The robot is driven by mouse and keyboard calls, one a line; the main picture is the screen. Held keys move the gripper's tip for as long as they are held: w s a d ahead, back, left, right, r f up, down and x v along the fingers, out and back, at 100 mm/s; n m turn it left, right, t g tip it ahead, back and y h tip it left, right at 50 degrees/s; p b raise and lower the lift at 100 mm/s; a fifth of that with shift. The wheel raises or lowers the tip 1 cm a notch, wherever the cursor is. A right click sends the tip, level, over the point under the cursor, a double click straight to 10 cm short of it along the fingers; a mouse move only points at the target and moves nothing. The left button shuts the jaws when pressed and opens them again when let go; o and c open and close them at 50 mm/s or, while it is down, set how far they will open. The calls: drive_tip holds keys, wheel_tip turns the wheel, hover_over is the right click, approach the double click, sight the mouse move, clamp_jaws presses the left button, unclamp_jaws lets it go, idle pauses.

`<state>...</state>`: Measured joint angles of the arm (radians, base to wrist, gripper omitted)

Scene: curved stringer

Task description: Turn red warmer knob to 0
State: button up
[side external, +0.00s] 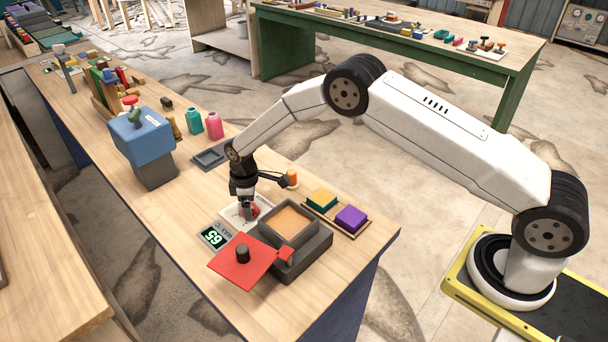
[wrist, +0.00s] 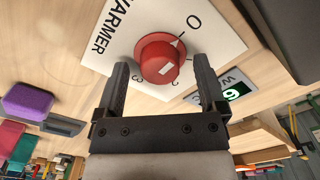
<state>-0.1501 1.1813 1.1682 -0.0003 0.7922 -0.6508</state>
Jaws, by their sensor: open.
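The red warmer knob (wrist: 158,58) stands on a white plate (wrist: 118,48) lettered WARMER in the wrist view. A 0 is printed at the plate's upper right, and digits 2 and 3 show below the knob. A short white mark shows on the knob's face; I cannot tell for certain which digit it points to. My gripper (wrist: 161,64) is open, with one finger on each side of the knob; contact is not clear. In the side view my gripper (side external: 249,213) is down at the plate and partly hides the knob (side external: 256,209).
A dark warmer box with an orange-filled pan (side external: 288,221) stands close beside the plate. A red lid with a black knob (side external: 232,268) is in front. A display (side external: 214,236) reads 65. A tray of coloured blocks (side external: 337,213) lies to the right; bottles (side external: 214,126) stand behind.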

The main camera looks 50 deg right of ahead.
sight(253, 206)
drive_tip(key=shift+r, duration=0.1)
drive_tip(key=shift+r, duration=3.8)
drive_tip(key=shift+s+d+r, duration=0.25)
drive_tip(key=shift+s+r, duration=0.1)
drive_tip(key=shift+r, duration=0.1)
drive_tip(key=s+d+r+m+t, duration=0.1)
drive_tip(key=s+d+r+m, duration=0.1)
drive_tip(key=s, duration=0.7)
drive_tip(key=s+d+r+m, duration=0.3)
drive_tip(key=s+r+m, duration=0.1)
drive_tip(key=s, duration=0.5)
drive_tip(key=s+d+r+m+t, duration=0.1)
drive_tip(key=s+d+r+m, duration=0.2)
drive_tip(key=s, duration=0.6)
drive_tip(key=shift+s+t, duration=0.2)
drive_tip(key=shift+t, duration=0.1)
